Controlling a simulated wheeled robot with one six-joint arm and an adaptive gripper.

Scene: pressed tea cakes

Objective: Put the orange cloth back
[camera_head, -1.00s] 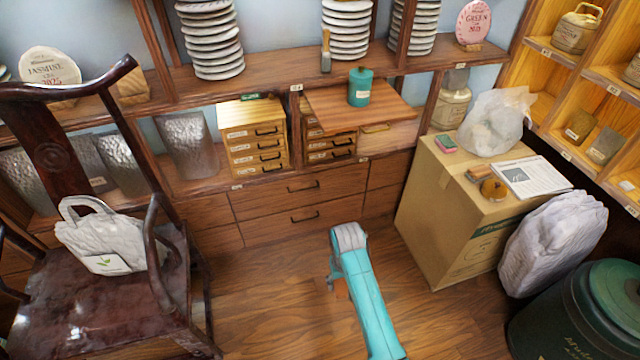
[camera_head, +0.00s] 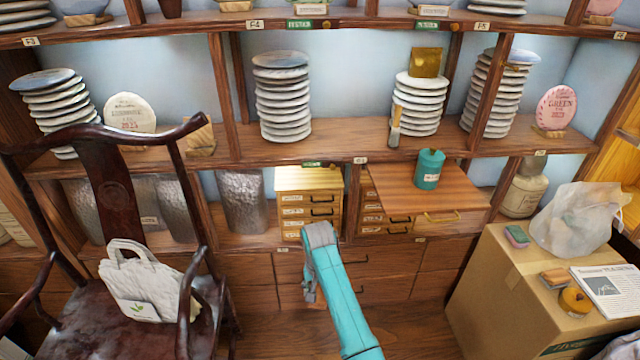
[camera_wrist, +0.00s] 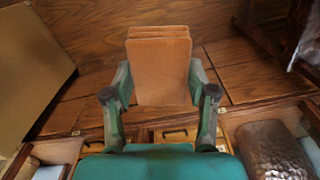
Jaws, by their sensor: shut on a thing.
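The orange cloth (camera_wrist: 160,65) shows in the wrist view as a folded, thick, flat-sided block. My gripper (camera_wrist: 160,88) is shut on it, with one green finger at each side, and holds it up clear of the surfaces around. In the head view my teal arm reaches up from the bottom, its grey wrist (camera_head: 319,236) in front of the lower drawers.
A small drawer box (camera_head: 309,178) and a pulled-out wooden board (camera_head: 400,195) with a teal canister (camera_head: 428,170) stand on the shelf. A dark chair (camera_head: 75,310) stands left, a cardboard box (camera_head: 490,270) right.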

